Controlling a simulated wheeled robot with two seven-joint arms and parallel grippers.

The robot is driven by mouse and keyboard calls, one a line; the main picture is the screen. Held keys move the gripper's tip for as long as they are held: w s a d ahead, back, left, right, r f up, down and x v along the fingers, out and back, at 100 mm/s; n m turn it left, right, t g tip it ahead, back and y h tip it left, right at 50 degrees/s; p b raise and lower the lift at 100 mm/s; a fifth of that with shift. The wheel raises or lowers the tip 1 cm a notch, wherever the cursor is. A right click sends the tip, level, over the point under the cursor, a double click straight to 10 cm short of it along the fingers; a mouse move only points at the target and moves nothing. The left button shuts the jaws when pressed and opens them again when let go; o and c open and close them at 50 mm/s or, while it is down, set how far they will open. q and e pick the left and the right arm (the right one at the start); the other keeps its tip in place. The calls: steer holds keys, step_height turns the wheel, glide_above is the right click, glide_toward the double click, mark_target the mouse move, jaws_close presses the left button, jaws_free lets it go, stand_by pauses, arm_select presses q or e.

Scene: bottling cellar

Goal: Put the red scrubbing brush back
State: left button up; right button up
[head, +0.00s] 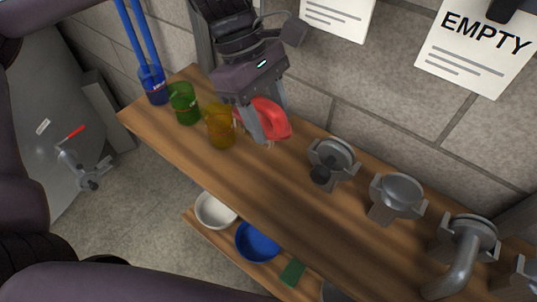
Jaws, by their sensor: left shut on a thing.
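The red scrubbing brush (271,117) is at the wooden shelf's back edge, near the wall. My left gripper (262,128) reaches down from the top of the head view and is shut on the brush. Its fingers cover part of the brush, and its bristles are hard to make out. I cannot tell whether the brush touches the shelf. My right gripper is not in view.
A blue cup (153,85), a green cup (184,104) and an amber cup (221,127) stand left of the brush on the wooden shelf (265,185). Several grey metal fittings (397,194) stand to the right. A white bowl (214,210) and blue bowl (257,241) sit below.

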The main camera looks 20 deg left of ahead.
arm_select(q)
step_height(320, 180, down, 9)
steer(key=shift+b, duration=0.7)
steer(key=shift+f, duration=0.3)
steer(key=o, duration=1)
steer(key=shift+o, duration=0.2)
steer(key=p+v, duration=0.3)
steer(key=v, duration=0.8)
steer(key=shift+d+r, duration=0.1)
steer(key=shift+r, duration=0.45)
